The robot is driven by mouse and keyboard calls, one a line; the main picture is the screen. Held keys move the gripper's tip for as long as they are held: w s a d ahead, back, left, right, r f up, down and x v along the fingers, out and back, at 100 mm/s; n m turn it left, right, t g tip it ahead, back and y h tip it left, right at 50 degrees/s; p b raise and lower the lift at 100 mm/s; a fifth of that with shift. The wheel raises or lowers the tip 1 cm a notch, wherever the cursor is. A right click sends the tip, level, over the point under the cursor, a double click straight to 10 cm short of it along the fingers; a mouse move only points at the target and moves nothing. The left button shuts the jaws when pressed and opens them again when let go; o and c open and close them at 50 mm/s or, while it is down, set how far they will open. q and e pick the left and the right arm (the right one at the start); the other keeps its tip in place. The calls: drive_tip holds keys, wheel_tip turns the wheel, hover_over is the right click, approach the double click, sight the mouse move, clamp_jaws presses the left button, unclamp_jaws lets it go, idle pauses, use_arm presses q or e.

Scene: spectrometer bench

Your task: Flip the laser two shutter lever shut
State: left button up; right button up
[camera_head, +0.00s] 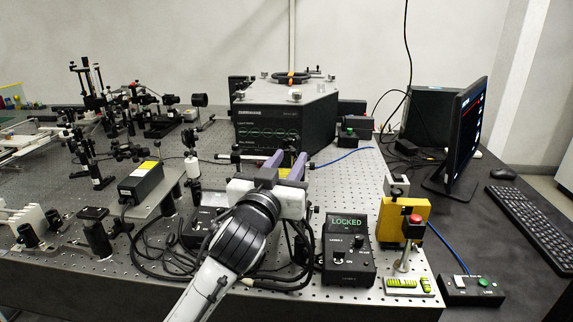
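The shutter lever of laser two cannot be made out for certain; my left gripper and arm cover part of the bench. A black control box (348,260) at the front of the bench shows a green LOCKED display (346,221) and small lettering that seems to read LASER 2. My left gripper (286,160) is over the middle of the bench, left of and beyond this box. Its two purple fingers point away from me, in front of the large black instrument (285,128), with a gap between them. I see nothing held in them. My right gripper is out of view.
A yellow block with a red button (415,219) stands right of the control box. A black box with a yellow label (141,184) and several optics posts crowd the left. Cables loop beside my arm. A monitor (467,130) and keyboard (535,215) are at right.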

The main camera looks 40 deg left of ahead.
use_arm(q)
drive_tip(key=v, duration=0.7)
drive_tip(key=shift+d, duration=0.1)
drive_tip(key=p+v, duration=0.2)
drive_tip(key=p, duration=0.1)
drive_tip(key=shift+s+r+p, duration=0.1)
drive_tip(key=shift+s+p, duration=0.05)
drive_tip(key=shift+p, duration=0.15)
drive_tip(key=shift+s+d+p, duration=0.15)
drive_tip(key=shift+s+p, duration=0.25)
drive_tip(key=shift+p, duration=0.05)
drive_tip(key=shift+f, duration=0.25)
